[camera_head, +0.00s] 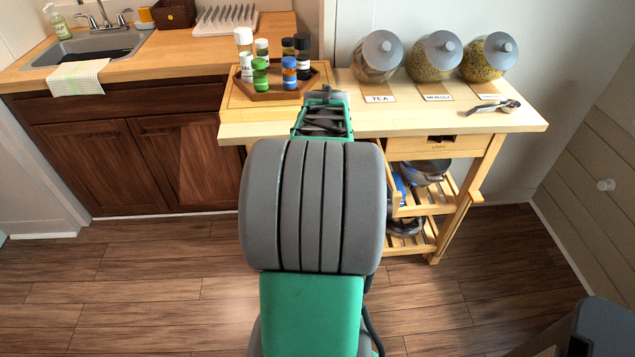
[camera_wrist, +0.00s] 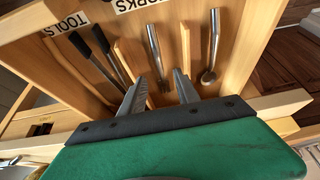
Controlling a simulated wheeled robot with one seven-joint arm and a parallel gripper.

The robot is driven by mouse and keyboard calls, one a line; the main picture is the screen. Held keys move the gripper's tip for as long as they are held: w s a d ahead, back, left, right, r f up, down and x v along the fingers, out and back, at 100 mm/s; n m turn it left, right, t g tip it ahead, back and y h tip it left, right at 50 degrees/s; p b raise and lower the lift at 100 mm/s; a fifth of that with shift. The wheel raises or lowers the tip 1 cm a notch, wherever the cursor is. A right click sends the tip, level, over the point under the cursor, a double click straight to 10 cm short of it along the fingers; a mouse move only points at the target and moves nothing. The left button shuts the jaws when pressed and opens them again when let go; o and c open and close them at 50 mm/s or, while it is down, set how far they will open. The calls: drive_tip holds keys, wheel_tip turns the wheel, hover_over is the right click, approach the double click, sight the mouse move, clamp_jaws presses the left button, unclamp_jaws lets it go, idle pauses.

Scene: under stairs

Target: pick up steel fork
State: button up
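The steel fork (camera_wrist: 155,50) lies in a wooden compartment under the "FORKS" label in the wrist view, its head toward my gripper. My gripper (camera_wrist: 159,88) is open and empty. Its two fingers point into the compartment, one to each side of the fork's lower end. I cannot tell whether they touch it. In the head view my gripper (camera_head: 325,93) is at the wooden cart's left part, and my own arm hides the utensils.
Black-handled tools (camera_wrist: 97,45) lie left of the fork, and a steel utensil (camera_wrist: 212,45) lies right, past a wooden divider (camera_wrist: 186,48). On the cart (camera_head: 460,120) stand spice jars in a hexagonal tray (camera_head: 270,95), and three glass jars (camera_head: 430,62) behind.

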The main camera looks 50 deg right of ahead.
drive_tip(key=x, duration=0.5)
drive_tip(key=shift+w+d, duration=0.1)
drive_tip(key=shift+d, duration=0.05)
drive_tip(key=shift+c, duration=0.4)
clamp_jaws()
